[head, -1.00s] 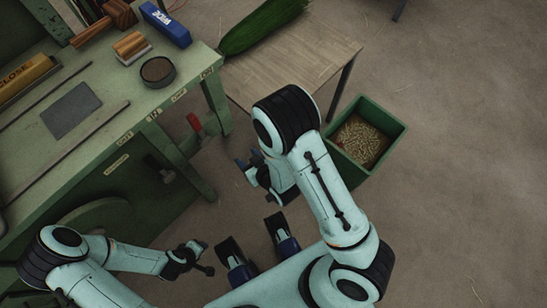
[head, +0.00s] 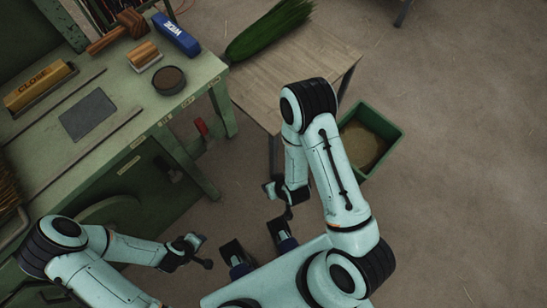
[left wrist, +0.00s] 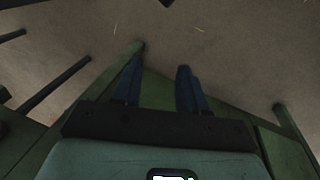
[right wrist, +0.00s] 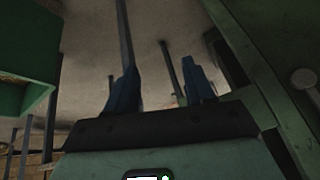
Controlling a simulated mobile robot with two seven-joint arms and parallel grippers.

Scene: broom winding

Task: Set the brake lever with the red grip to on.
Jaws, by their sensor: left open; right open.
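The red grip (head: 201,127) of the brake lever shows in the head view, beside the front leg of the green bench (head: 222,108). The rest of the lever is dark and hard to make out, and I cannot tell its setting. My right gripper (head: 278,201) is open and empty, below and right of the red grip in the picture and apart from it. Its two blue fingers (right wrist: 160,88) stand apart in the right wrist view. My left gripper (head: 203,252) is open and empty, well below the grip in the picture. Its spread fingers (left wrist: 158,84) show in the left wrist view.
A green bin (head: 391,137) of loose material stands right of my right arm. Floor at right is clear.

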